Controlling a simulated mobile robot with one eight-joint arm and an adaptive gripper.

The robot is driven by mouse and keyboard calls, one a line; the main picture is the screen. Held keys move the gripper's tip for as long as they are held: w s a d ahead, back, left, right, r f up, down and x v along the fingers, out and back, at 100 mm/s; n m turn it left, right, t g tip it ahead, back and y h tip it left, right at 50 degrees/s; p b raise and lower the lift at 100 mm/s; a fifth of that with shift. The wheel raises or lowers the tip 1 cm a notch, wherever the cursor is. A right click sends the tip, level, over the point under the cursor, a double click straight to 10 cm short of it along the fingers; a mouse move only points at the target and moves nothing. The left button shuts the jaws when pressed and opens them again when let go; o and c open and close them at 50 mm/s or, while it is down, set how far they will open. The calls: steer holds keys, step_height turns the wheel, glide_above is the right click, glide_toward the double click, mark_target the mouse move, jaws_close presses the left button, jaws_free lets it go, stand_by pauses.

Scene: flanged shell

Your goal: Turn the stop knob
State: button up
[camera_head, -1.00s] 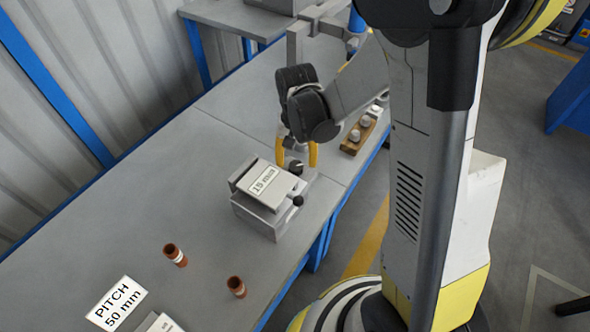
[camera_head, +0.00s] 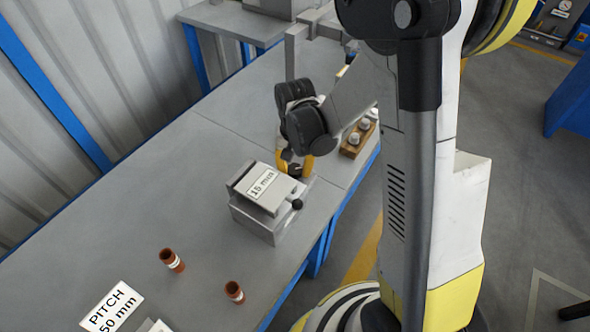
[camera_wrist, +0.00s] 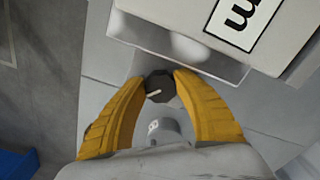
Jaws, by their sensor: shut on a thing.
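The stop knob (camera_wrist: 159,86) is a dark, many-sided knob with a pale pointer line, seen from above in the wrist view. It sits beside the grey device (camera_head: 262,225) with the "15 mm" label (camera_head: 262,183). My gripper (camera_wrist: 160,84) has its two yellow fingers on either side of the knob, shut on it. In the head view the knob (camera_head: 295,170) shows as a small dark piece at the device's far side, below my yellow fingers.
A dark ball-ended lever (camera_head: 297,204) sticks out at the device's right. A wooden block with pale knobs (camera_head: 357,138) lies behind, near the table edge.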

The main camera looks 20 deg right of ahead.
mark_target(295, 170)
steer(key=shift+m, duration=0.7)
steer(key=o, duration=1.2)
steer(key=shift+c, duration=0.2)
step_height(295, 170, up, 12)
